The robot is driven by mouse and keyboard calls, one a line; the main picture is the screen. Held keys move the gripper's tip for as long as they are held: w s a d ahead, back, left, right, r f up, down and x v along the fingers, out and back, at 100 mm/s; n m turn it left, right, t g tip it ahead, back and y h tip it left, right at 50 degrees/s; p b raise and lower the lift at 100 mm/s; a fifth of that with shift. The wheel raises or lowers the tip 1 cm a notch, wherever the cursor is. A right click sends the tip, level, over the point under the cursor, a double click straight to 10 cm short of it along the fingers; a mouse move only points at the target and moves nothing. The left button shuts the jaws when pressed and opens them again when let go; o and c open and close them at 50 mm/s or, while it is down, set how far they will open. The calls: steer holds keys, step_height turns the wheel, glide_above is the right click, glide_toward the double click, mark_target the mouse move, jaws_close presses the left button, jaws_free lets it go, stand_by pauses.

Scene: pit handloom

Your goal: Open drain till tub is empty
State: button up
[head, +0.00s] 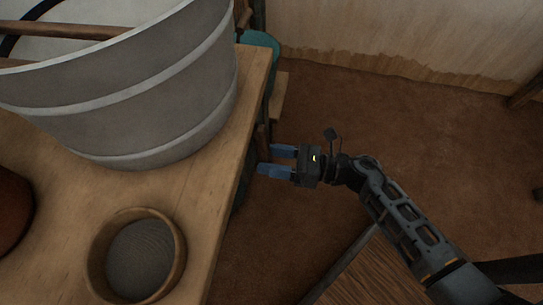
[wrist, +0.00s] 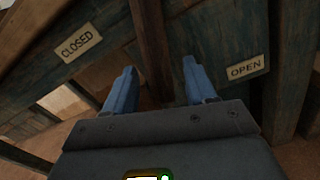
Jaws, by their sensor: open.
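A large grey banded tub (head: 150,95) stands on the wooden table (head: 215,215); its inside is mostly out of view, so I cannot tell its water level. My gripper (head: 267,159) is open just off the table's right edge. In the wrist view a brown wooden bar (wrist: 152,40), which looks like a lever, stands between the spread fingers of my gripper (wrist: 158,68). I cannot tell whether they touch it. A CLOSED label (wrist: 80,43) is left of the bar and an OPEN label (wrist: 245,67) right of it. The drain outlet is not visible.
A round wooden-rimmed sieve (head: 178,240) lies on the table near the front. A reddish-brown pot (head: 12,210) is at the left edge. A teal vessel (head: 262,42) shows behind the table's far corner. Brown floor (head: 400,130) lies open to the right.

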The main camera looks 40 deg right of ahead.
steer(key=p+v, duration=0.1)
steer(key=v, duration=0.6)
steer(key=shift+s+d, duration=0.15)
stand_by(0.3)
steer(key=s+a+r+n+h, duration=0.4)
steer(key=s+r+n, duration=0.55)
steer(key=n, duration=0.65)
steer(key=s+a+r+n+h, duration=0.1)
steer(key=s+r+n+h, duration=0.8)
steer(key=n, duration=0.7)
step_height(320, 180, up, 35)
steer(key=w+y+p, duration=0.1)
steer(key=y+p, duration=0.1)
steer(key=p, duration=3.2)
steer(key=shift+f, duration=0.1)
steer(key=shift+c, duration=0.2)
